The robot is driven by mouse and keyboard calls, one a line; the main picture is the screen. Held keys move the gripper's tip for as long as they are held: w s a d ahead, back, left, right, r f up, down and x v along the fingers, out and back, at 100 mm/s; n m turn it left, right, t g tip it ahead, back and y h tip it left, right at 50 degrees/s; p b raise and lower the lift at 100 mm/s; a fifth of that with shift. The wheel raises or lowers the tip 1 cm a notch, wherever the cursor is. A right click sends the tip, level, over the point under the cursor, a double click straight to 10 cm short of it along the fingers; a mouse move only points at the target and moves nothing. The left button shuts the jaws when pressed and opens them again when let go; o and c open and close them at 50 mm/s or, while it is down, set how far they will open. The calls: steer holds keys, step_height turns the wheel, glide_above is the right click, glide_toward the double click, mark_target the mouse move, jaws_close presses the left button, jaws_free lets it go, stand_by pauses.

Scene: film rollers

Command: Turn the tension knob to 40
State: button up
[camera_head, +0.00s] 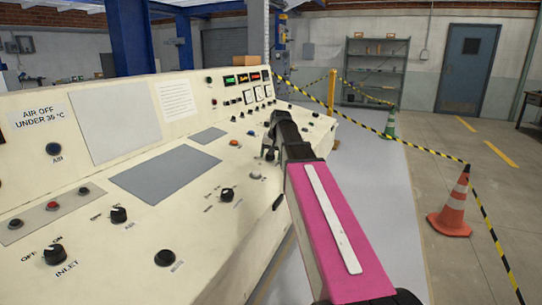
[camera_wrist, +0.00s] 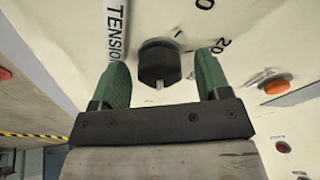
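The tension knob (camera_wrist: 158,64) is a dark knob with a light pointer mark, on the cream panel beside the word TENSION in the wrist view. Scale numbers 0 and 20 show near it; 40 is not visible. My gripper (camera_wrist: 160,75) has its two green fingers apart, one on each side of the knob, with gaps on both sides. In the head view my gripper (camera_head: 270,152) is at the far right part of the console, and the arm hides the knob there.
The cream console (camera_head: 75,225) carries other knobs, such as the INLET knob (camera_head: 54,254), and an orange button (camera_wrist: 276,86) near my gripper. A traffic cone (camera_head: 452,208) and striped tape stand on the floor to the right.

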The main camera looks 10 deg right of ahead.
steer(key=v, duration=1)
steer(key=shift+r, duration=0.4)
steer(key=shift+s, duration=0.2)
